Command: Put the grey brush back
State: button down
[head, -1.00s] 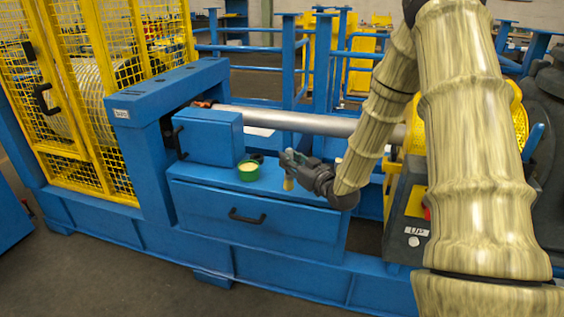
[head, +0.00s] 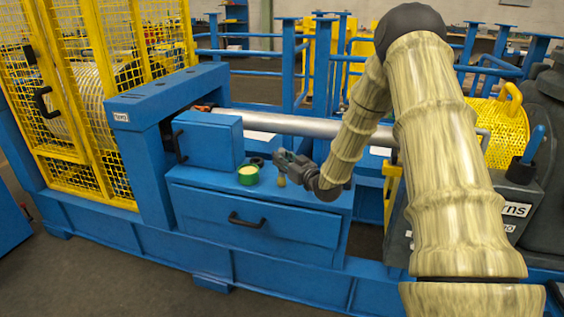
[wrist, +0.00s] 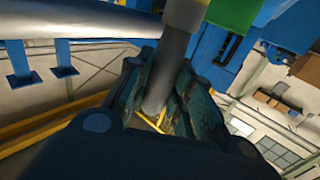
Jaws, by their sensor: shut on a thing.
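My gripper (head: 284,161) is shut on the grey brush and holds it above the blue top of the drawer unit (head: 262,195). In the head view only the brush's pale lower end (head: 281,180) shows clearly, pointing down. In the wrist view the grey handle (wrist: 168,72) stands between the fingers (wrist: 158,98), with the pale end at the top edge. A green pot (head: 248,176) with cream-coloured contents stands just left of the brush, apart from it in the head view. The pot also shows in the wrist view (wrist: 233,12). A dark round thing (head: 257,162) sits behind the pot.
A blue box (head: 208,142) with a black handle stands left of the pot. A long grey bar (head: 300,125) runs behind my gripper. A yellow mesh cage (head: 85,90) is at the left. The drawer's black handle (head: 246,221) juts out in front.

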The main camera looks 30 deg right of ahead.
jog(key=shift+f, duration=0.15)
jog(key=shift+f, duration=0.2)
jog(key=c, duration=1.3)
grip_release()
jog(key=shift+o, duration=0.2)
jog(key=shift+r, duration=0.1)
